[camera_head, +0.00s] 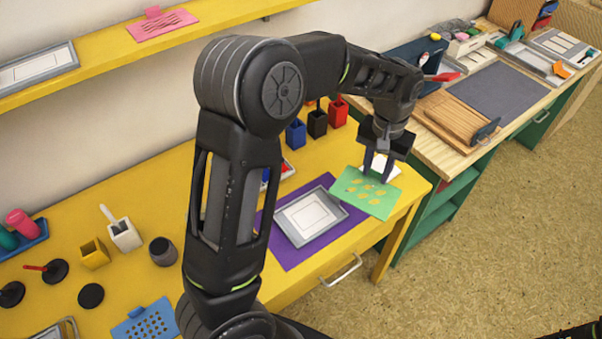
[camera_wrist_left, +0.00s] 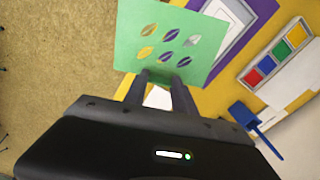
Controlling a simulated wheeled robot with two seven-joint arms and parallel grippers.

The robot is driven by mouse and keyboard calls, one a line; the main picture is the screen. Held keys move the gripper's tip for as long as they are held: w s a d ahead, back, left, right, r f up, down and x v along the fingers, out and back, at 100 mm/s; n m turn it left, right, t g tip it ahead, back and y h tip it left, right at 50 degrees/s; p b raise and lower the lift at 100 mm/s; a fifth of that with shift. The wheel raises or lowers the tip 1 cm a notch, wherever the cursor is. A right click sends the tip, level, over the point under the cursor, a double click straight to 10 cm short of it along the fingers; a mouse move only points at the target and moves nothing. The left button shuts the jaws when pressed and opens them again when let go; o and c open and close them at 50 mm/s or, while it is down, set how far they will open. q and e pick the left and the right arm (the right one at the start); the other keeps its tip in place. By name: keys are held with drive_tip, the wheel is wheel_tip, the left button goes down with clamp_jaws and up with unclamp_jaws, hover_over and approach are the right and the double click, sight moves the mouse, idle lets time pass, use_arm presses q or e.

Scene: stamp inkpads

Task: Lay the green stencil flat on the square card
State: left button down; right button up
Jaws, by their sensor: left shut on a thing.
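The green stencil (camera_head: 366,193) is a flat sheet with several leaf-shaped cut-outs. My left gripper (camera_head: 377,178) is shut on its edge. The stencil also shows in the left wrist view (camera_wrist_left: 168,22), stretching out beyond the fingertips (camera_wrist_left: 164,80). Yellow and purple show through its cut-outs. It overlaps the right part of the purple mat (camera_head: 292,259); its exact height cannot be told. The square card (camera_head: 308,212), white with a thin outline, lies in a grey frame (camera_head: 286,226) on the mat, left of the stencil and uncovered in the head view. My right gripper is not in view.
Blue, black and red cups (camera_head: 317,122) stand behind the mat. A white piece (camera_head: 384,166) shows beside the gripper. A paint box (camera_wrist_left: 278,55) and a blue tool (camera_wrist_left: 246,116) show in the left wrist view. The yellow table ends just right of the stencil.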

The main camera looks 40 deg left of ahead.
use_arm(q)
drive_tip(key=s+a+f+n, duration=0.3)
drive_tip(key=s+a+n, duration=0.1)
drive_tip(key=a+n, duration=0.4)
drive_tip(key=n, duration=0.6)
hover_over(300, 203)
wheel_tip(300, 203, down, 2)
drive_tip(key=shift+a+f+b, duration=0.1)
drive_tip(key=shift+f+b, duration=0.1)
drive_tip(key=shift+b, duration=0.2)
drive_tip(key=shift+f, duration=0.2)
wheel_tip(300, 203, down, 6)
drive_tip(key=b, duration=0.5)
drive_tip(key=shift+b, duration=0.35)
drive_tip(key=shift+f+b, duration=0.6)
drive_tip(key=shift+f, duration=0.35)
drive_tip(key=shift+f, duration=0.25)
